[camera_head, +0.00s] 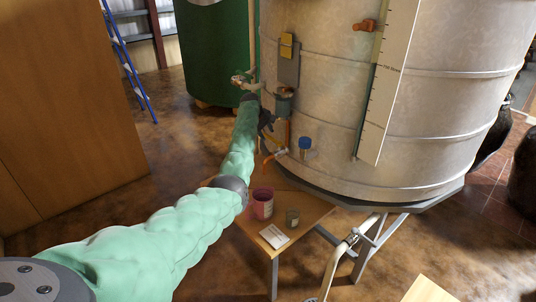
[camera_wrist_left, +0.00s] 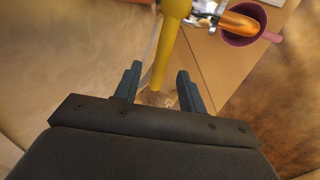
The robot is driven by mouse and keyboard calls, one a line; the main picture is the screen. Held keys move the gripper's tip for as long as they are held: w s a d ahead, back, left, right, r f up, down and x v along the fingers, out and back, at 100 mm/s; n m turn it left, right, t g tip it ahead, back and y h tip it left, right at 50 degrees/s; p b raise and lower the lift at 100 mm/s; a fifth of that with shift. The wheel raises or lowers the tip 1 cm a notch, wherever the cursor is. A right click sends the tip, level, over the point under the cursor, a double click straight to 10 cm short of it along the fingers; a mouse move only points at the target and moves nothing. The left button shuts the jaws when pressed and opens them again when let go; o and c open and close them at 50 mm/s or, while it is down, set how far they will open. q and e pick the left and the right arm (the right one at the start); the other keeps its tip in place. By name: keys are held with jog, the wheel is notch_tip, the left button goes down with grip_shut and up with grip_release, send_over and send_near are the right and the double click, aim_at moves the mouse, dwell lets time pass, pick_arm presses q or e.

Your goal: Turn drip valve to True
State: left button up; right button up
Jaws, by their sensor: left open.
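The drip valve on the big metal tank (camera_head: 450,110) has a yellow-orange lever (camera_head: 287,133) and a copper spout (camera_head: 267,161) low on the tank wall. In the left wrist view the yellow lever (camera_wrist_left: 164,55) runs between my two dark fingers, and the copper spout (camera_wrist_left: 238,24) is at the upper right. My left gripper (camera_wrist_left: 159,69) is open around the lever; contact cannot be told. In the head view my left gripper (camera_head: 267,122) is small and dark, close to the tank beside the lever. My right gripper is not in view.
A small wooden table (camera_head: 300,204) below the spout carries a pink cup (camera_head: 263,206), a grey jar (camera_head: 292,218) and a white card (camera_head: 274,236). A blue-capped fitting (camera_head: 305,144) is right of the valve. A green tank (camera_head: 215,55) stands behind.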

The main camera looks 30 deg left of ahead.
aim_at(268, 136)
pick_arm(q)
jog(key=shift+w+f+b, duration=0.15)
jog(key=shift+f+b, duration=0.35)
jog(key=shift+f, duration=0.05)
jog(key=shift+r, duration=0.1)
jog(key=shift+b+x, duration=1.15)
jog(key=shift+x, duration=0.35)
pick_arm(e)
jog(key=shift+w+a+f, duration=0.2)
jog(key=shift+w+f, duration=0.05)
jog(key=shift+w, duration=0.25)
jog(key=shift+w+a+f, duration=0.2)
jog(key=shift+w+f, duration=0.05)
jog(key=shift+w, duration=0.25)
